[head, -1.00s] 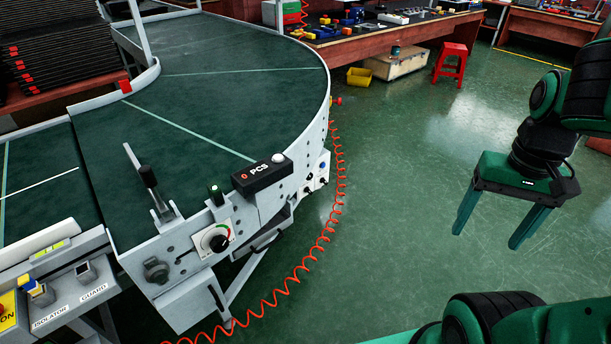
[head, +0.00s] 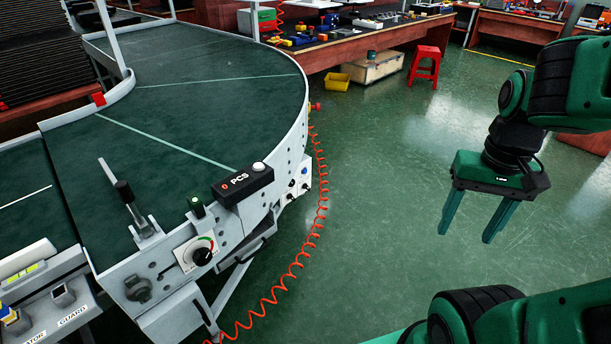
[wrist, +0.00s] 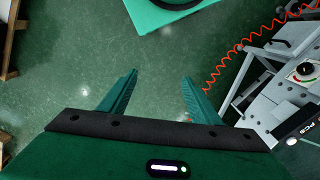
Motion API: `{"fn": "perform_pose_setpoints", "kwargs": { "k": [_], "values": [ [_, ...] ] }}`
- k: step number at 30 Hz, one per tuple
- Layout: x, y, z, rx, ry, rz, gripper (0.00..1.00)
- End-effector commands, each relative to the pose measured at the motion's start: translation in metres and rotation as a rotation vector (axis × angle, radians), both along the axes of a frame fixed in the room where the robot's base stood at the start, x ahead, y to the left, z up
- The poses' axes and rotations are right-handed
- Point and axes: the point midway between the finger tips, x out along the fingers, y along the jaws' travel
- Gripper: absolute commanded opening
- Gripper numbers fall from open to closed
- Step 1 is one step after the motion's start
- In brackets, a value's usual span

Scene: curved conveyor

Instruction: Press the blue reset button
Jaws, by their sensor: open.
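A small blue button (head: 304,171) shows on a white control box (head: 292,191) on the outer side of the curved conveyor in the head view. It is small, and any label on it cannot be read. My gripper (head: 465,236) hangs to the right of the conveyor over the green floor, fingers pointing down, well apart from the button. The gripper is open and empty. In the wrist view its two fingers (wrist: 158,78) are spread with only floor between them. I cannot make out the blue button in the wrist view.
The conveyor (head: 200,110) fills the left. A black PCS box (head: 243,185), a dial (head: 202,256) and a lever (head: 130,205) sit at its near edge. An orange coiled hose (head: 320,190) hangs beside it. A red stool (head: 424,65) stands behind. Open floor lies between.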

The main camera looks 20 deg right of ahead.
Motion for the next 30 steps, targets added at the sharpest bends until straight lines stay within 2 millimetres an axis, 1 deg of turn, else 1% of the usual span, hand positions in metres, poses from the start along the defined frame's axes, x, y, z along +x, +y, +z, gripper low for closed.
{"fn": "perform_pose_setpoints", "kwargs": {
  "k": [1,2,3,5,6,7,30],
  "values": [
    [0.0,0.0,0.0,0.0,0.0,0.0,0.45],
    [0.0,0.0,0.0,0.0,0.0,0.0,0.38],
    [0.0,0.0,0.0,0.0,0.0,0.0,0.28],
    [0.0,0.0,0.0,0.0,0.0,0.0,0.14],
    [0.0,0.0,0.0,0.0,0.0,0.0,0.04],
    [0.0,0.0,0.0,0.0,0.0,0.0,0.0],
    [0.0,0.0,0.0,0.0,0.0,0.0,0.0]
  ]
}}
